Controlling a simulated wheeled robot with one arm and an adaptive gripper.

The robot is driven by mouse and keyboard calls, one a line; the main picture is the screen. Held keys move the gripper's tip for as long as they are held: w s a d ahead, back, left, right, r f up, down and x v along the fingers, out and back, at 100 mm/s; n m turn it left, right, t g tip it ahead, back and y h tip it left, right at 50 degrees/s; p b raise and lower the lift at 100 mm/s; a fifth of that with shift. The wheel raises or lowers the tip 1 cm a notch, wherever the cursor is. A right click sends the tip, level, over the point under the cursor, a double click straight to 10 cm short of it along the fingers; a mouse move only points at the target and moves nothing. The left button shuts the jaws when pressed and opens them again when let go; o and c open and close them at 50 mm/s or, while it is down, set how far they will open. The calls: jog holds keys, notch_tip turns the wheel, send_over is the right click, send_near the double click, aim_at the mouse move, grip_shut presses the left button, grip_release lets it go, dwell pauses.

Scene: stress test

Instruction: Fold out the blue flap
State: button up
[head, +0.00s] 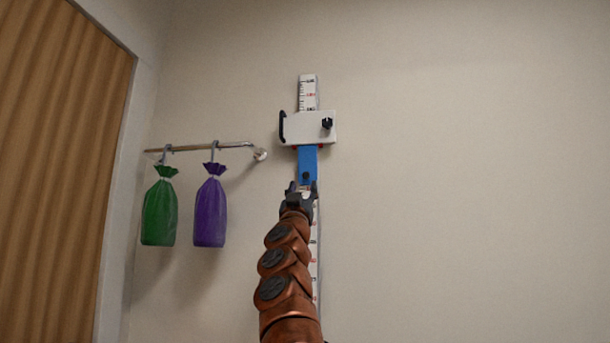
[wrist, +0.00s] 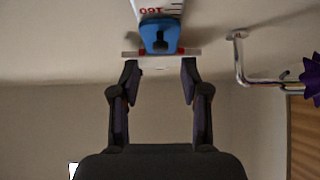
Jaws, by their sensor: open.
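The blue flap (head: 307,162) hangs flat against the white measuring scale on the wall, just below a white sliding block (head: 308,128) with a black knob. In the wrist view the blue flap (wrist: 160,34) is at the top centre, with a dark knob or slot on it. My gripper (head: 301,187) is at the flap's lower end in the head view. In the wrist view my gripper (wrist: 160,76) is open, its two fingers apart and just short of the flap. Nothing shows between the fingers. Whether a fingertip touches the flap I cannot tell.
A metal rail (head: 205,147) on the wall to the left carries a green bag (head: 160,210) and a purple bag (head: 210,210) on hooks. A brown wooden panel (head: 60,150) is at the far left. The wall to the right is bare.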

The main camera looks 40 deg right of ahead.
aim_at(306, 176)
jog(key=p+x, duration=0.4)
jog(key=x, duration=0.1)
jog(key=shift+s+a+r+p, duration=0.1)
jog(key=shift+r+p, duration=0.1)
jog(key=shift+p, duration=0.2)
jog(key=shift+w+d+r+p, duration=0.25)
jog(key=shift+w+d+p, duration=0.15)
jog(key=shift+p, duration=0.25)
jog(key=shift+c, duration=0.2)
jog(key=shift+s, duration=0.1)
grip_shut()
